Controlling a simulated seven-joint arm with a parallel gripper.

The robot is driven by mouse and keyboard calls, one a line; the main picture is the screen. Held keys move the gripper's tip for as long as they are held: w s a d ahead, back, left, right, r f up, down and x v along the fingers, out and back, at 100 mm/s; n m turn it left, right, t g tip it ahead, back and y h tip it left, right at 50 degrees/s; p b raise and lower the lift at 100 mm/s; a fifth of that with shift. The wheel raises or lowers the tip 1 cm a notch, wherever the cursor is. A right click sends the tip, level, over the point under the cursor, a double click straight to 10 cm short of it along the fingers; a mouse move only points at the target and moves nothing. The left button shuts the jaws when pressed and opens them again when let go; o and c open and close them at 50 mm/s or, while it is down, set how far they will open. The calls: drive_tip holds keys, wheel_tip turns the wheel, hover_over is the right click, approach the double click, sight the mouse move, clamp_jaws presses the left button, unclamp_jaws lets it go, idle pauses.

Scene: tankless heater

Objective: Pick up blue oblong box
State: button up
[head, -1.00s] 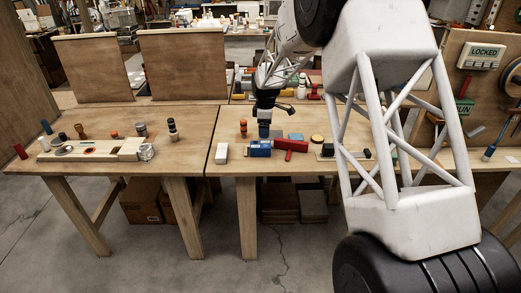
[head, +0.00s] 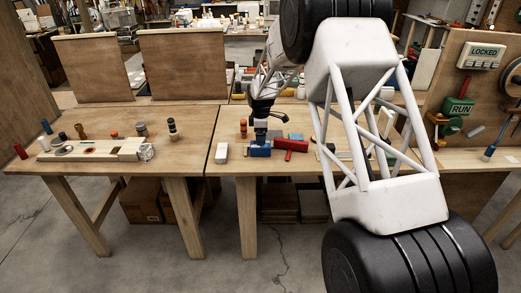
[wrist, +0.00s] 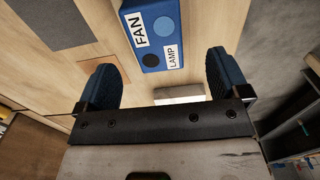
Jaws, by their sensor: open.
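The blue oblong box (head: 258,150) lies on the right-hand wooden table, near its front edge. In the wrist view the same box (wrist: 148,22) shows FAN and LAMP labels with two round spots. My gripper (head: 261,140) is right above the box, pointing down. The near end of the box lies in line with the gap between the fingers. In the head view I cannot tell whether the fingertips touch the box.
A red block (head: 290,145) lies close on the right. Small bottles and jars stand farther left (head: 141,130). The table's front edge is close.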

sight(260, 149)
drive_tip(key=shift+f, duration=0.4)
drive_tip(key=shift+f, duration=0.1)
drive_tip(key=shift+w+f, duration=0.2)
drive_tip(key=shift+f, duration=2.3)
drive_tip(key=shift+c, duration=0.2)
drive_tip(key=c, duration=1.2)
drive_tip(key=shift+o, duration=0.2)
drive_tip(key=shift+r, duration=0.1)
